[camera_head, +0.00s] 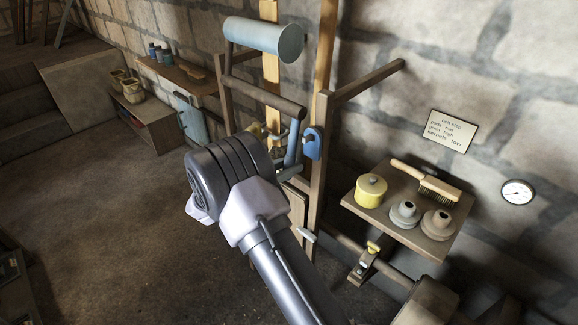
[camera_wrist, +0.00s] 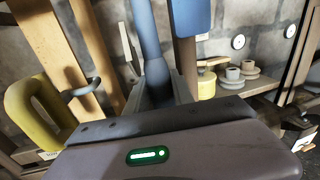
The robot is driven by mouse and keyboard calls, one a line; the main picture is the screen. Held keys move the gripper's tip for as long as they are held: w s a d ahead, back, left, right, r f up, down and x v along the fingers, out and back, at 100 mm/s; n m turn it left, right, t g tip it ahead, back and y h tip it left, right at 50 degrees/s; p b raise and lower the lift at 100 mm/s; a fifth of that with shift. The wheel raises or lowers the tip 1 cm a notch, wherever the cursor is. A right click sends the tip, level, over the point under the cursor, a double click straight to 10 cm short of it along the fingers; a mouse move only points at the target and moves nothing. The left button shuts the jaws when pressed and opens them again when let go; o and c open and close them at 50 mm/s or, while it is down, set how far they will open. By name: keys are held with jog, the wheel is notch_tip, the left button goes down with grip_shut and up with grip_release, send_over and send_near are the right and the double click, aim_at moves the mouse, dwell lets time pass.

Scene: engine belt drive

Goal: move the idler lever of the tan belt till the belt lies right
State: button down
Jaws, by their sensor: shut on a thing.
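The lever (camera_wrist: 150,50) is a blue bar that rises in the middle of the wrist view. Its lower end runs down between the grey jaws of my gripper (camera_wrist: 163,92), which is shut on it. The blue lever (camera_head: 292,145) also shows in the head view, left of a blue rounded plate (camera_head: 313,143). My arm hides most of the gripper there. The tan belt (camera_head: 271,72) is a pale upright strip behind a grey-blue roller and a brown roller; it seems to show left of the lever in the wrist view (camera_wrist: 110,45). How it lies on its rollers is hidden.
A yellow loop handle (camera_wrist: 35,112) stands close on the left in the wrist view. A wooden frame post (camera_head: 318,160) is near the lever. A shelf (camera_head: 380,213) on the right holds a yellow pot, a brush and two small vessels.

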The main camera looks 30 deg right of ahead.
dwell(0.8)
jog(key=p, duration=0.2)
jog(key=a+r+y+p, duration=0.1)
jog(key=p, duration=0.1)
jog(key=shift+s+a+r, duration=0.25)
jog(key=shift+s+a, duration=0.05)
jog(key=shift+s+a+y+p, duration=0.1)
jog(key=shift+a+y+p, duration=0.3)
jog(key=shift+p, duration=0.15)
jog(key=shift+s+a+f+y+p, duration=0.1)
jog(key=shift+a+f+y+p, duration=0.05)
jog(key=shift+a+y+p, duration=0.2)
jog(key=shift+f, duration=0.1)
jog(key=c, duration=1.1)
grip_release()
